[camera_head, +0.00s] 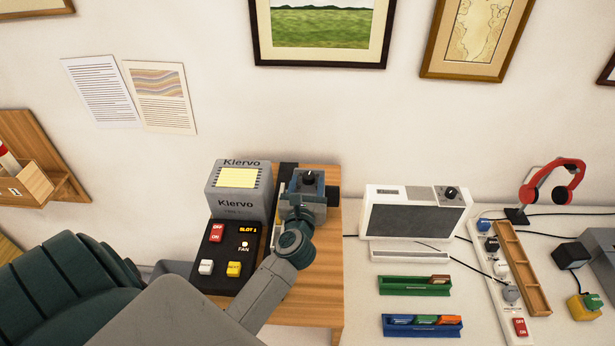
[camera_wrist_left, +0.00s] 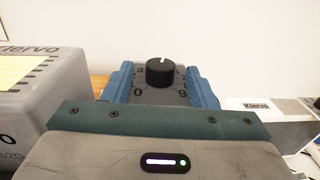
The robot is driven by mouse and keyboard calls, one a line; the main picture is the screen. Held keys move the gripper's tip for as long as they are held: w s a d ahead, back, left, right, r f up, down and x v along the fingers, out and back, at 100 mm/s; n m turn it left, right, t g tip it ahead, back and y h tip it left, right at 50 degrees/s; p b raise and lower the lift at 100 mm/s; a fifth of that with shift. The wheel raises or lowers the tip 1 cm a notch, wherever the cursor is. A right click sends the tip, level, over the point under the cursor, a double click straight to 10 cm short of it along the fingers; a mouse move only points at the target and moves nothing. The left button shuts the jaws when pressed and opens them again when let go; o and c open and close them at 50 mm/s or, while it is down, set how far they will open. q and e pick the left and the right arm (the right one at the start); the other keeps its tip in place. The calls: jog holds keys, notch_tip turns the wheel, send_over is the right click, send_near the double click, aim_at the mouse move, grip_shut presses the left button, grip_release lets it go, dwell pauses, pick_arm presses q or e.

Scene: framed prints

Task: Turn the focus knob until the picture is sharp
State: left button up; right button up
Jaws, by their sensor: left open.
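A black knob (camera_head: 309,177) with a white mark stands on a grey numbered dial plate beside the grey Klervo box (camera_head: 238,208). The knob also shows in the left wrist view (camera_wrist_left: 160,72), its mark pointing away from the camera. My left gripper (camera_head: 310,187) is open, its blue fingers on either side of the dial plate, with the knob between them. A gap shows between fingers and knob. The Klervo box has a yellow lined panel (camera_head: 238,178). I see no projected picture, and cannot tell whether this is the focus knob. My right gripper is out of view.
A black panel (camera_head: 218,256) with buttons and a wooden surface (camera_head: 325,290) lie around my left arm. A white device (camera_head: 372,195) with a dark front and its own black knob (camera_head: 451,193) stands to the right. Trays, a power strip and red headphones (camera_head: 560,180) are farther right.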

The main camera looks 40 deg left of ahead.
pick_arm(q)
jog(key=shift+w+a+r, duration=0.1)
jog(key=shift+w+r, duration=0.05)
jog(key=shift+w, duration=0.2)
jog(key=c, duration=1)
jog(key=shift+a+m+t+h, duration=0.15)
jog(key=shift+m+t+h, duration=0.15)
jog(key=shift+m+h, duration=0.15)
jog(key=shift+o, duration=0.2)
jog(key=m+h, duration=0.1)
jog(key=h, duration=0.1)
jog(key=m+t+h, duration=0.1)
jog(key=h, duration=0.1)
jog(key=m+h, duration=0.2)
jog(key=shift+s+a+t+h, duration=0.15)
jog(key=shift+a+t+h, duration=0.1)
jog(key=shift+a+t, duration=0.1)
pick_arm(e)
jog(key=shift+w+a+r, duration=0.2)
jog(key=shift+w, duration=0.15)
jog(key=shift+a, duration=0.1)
pick_arm(q)
jog(key=o, duration=1)
jog(key=shift+c, duration=0.2)
